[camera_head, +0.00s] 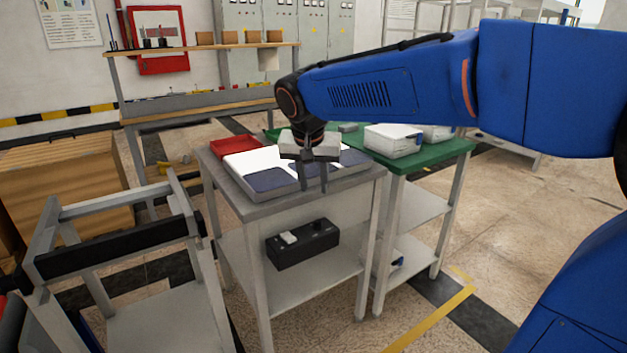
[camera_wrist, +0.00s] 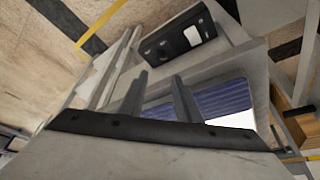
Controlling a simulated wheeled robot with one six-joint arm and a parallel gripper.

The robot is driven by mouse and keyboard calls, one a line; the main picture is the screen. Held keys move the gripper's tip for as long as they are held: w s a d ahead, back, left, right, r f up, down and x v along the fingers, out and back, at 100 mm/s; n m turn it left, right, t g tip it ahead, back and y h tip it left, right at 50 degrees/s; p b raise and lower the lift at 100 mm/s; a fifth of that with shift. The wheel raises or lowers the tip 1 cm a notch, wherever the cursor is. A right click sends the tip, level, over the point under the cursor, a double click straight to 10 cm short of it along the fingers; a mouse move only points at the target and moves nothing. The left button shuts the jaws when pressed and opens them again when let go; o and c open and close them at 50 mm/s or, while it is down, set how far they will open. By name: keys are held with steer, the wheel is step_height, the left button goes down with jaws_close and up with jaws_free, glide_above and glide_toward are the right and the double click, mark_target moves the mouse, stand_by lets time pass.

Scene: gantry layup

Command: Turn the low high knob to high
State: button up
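The low and high markings are too small to read. In the wrist view the box (camera_wrist: 182,42) shows at the top, with the round knob (camera_wrist: 162,50) on it. My gripper (camera_head: 313,188) hangs with its fingers pointing down, apart and empty, higher than the box and near the table's front edge. Its fingers also show in the wrist view (camera_wrist: 160,80).
The grey table top (camera_head: 228,184) carries a white tray (camera_head: 242,161) with dark blue sheets and a red bin (camera_head: 234,147). A green table (camera_head: 432,154) with white boxes stands at right. A metal frame cart (camera_head: 110,242) stands at left. The shelf (camera_head: 335,270) right of the box is clear.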

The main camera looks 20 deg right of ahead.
mark_target(318, 221)
steer(key=shift+s+r, duration=0.2)
steer(key=shift+r, duration=0.3)
steer(key=w+d+n+g+y, duration=0.1)
steer(key=w+d+n+y, duration=0.15)
steer(key=d+n, duration=0.45)
steer(key=w+d+n+g+y, duration=0.1)
steer(key=d+n+y, duration=0.2)
steer(key=n, duration=0.8)
steer(key=x, duration=1.7)
steer(key=shift+a+f, duration=0.1)
steer(key=shift+a, duration=0.35)
steer(key=shift+y, duration=0.25)
steer(key=c, duration=0.7)
